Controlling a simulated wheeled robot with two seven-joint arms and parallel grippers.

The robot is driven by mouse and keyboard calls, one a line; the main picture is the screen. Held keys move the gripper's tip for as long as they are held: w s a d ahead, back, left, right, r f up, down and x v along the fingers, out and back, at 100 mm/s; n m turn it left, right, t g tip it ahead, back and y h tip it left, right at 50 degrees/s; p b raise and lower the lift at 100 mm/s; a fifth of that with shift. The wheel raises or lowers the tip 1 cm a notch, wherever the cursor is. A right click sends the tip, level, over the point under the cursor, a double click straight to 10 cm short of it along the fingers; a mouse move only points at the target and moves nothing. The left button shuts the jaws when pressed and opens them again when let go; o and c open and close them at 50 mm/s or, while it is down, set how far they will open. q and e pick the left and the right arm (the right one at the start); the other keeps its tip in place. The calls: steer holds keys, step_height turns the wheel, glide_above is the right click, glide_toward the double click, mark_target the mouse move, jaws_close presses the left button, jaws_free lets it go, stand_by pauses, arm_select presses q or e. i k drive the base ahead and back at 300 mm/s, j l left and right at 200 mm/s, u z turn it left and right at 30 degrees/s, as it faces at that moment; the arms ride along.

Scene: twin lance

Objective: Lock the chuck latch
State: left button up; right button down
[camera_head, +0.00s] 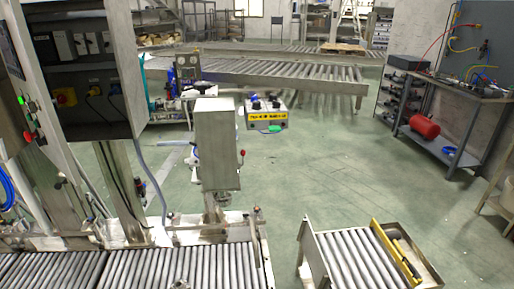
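Neither of my grippers shows in the head view. A tall grey metal housing (217,145) stands upright at the centre, above the end of the roller conveyor. A small red-knobbed lever (242,153) sticks out at its right side. A narrow stem (214,205) comes out of its underside. I cannot tell which part is the chuck latch, or whether it is open or locked. A control box (263,115) with a yellow label, dark knobs and a green part sits just right of the housing.
A roller conveyor (185,268) runs along the lower left. A separate short roller section (350,262) with a yellow bar (396,252) stands lower right, with a floor gap between. An electrical cabinet (85,75) fills the upper left. A workbench (470,92) stands right. Green floor (330,170) is open.

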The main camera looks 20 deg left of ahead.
mark_target(243, 152)
steer(key=l+u, duration=0.2)
steer(key=u, duration=0.25)
steer(key=l+u, duration=0.25)
steer(key=u, duration=0.2)
steer(key=i, duration=0.05)
